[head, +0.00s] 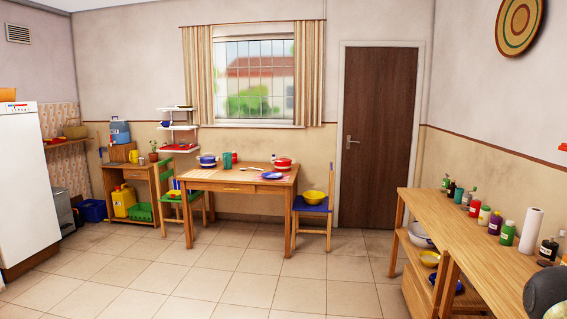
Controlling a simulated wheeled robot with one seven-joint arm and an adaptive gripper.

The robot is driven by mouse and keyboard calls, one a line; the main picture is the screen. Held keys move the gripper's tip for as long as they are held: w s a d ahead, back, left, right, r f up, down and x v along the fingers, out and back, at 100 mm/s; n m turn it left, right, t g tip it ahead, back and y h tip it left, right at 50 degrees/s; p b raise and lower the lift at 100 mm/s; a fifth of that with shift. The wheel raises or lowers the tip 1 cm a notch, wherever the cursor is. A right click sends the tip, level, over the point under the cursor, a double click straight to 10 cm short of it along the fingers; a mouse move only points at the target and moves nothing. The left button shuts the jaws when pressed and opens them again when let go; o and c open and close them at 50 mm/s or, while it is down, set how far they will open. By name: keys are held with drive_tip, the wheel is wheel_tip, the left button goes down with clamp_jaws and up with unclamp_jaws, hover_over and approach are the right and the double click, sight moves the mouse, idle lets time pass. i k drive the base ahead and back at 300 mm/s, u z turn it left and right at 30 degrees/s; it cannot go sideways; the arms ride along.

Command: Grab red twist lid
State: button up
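I cannot pick out a red twist lid for certain. A yellow canister (124,201) stands in the low wooden cabinet at the left, and a small reddish spot shows at its top, too small to identify. A red-and-white pot (283,164) and a small red item (234,158) are on the dining table. A red bottle (475,206) stands among the bottles on the right bench. A red thing (563,147) is cut off at the right edge. My gripper is not in view; a dark rounded shape at the lower right may be part of my arm.
The wooden dining table (240,186) stands under the window, with a green chair (166,188) and a blue chair (311,209). The long wooden bench (450,230) lines the right wall. The white fridge (24,180) is at the left. The tiled floor (230,285) between is clear.

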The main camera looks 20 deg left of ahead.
sight(279, 161)
drive_tip(key=u, duration=0.1)
drive_tip(key=i, duration=0.35)
drive_tip(key=u, duration=0.75)
drive_tip(key=i, duration=1.65)
drive_tip(key=u, duration=0.85)
drive_tip(key=i, duration=4.05)
drive_tip(key=z, duration=0.95)
drive_tip(key=i, duration=1.65)
drive_tip(key=z, duration=0.55)
